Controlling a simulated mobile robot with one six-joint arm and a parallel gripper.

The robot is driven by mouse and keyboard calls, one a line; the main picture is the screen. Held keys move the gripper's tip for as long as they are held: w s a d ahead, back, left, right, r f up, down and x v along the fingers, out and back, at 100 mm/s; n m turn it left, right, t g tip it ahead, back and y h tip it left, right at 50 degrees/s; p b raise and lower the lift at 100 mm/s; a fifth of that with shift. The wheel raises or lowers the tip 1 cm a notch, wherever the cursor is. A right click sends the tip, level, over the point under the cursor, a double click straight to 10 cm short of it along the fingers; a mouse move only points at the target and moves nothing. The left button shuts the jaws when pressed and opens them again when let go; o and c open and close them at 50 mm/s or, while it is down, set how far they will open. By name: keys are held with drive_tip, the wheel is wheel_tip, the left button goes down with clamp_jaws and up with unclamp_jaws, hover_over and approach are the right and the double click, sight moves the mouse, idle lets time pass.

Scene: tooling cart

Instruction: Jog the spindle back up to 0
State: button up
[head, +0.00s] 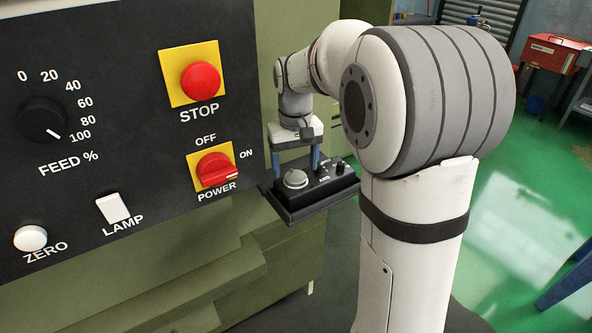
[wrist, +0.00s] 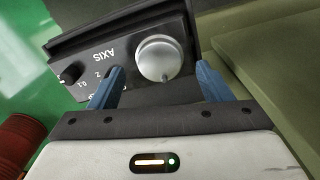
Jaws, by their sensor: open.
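A black jog box (head: 318,193) sticks out from the machine's side, at mid-height in the head view. On it is a round silver dial (head: 296,178), which also shows large in the wrist view (wrist: 158,58). My gripper (head: 295,170) is open above the box, its blue fingers pointing down at either side of the dial. In the wrist view my gripper (wrist: 160,72) has one finger left and one right of the dial, with gaps visible. The spindle and any position readout are not in view.
The box also carries a small black knob (wrist: 72,73) and an AXIS label, upside down in the wrist view. The control panel at left has a red STOP button (head: 201,80), a red POWER switch (head: 215,170), a FEED dial (head: 42,119), a LAMP switch (head: 113,207) and a ZERO button (head: 31,238).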

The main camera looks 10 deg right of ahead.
sight(296, 176)
wheel_tip(296, 176, up, 6)
drive_tip(key=shift+f, duration=0.25)
drive_tip(key=shift+s, duration=0.1)
drive_tip(key=s+f+t, duration=0.1)
drive_tip(key=s+f, duration=0.2)
drive_tip(key=s, duration=0.8)
drive_tip(key=s+f+m+t, duration=0.1)
drive_tip(key=s+f, duration=0.3)
drive_tip(key=s, duration=0.7)
drive_tip(key=shift+t, duration=0.6)
idle(0.9)
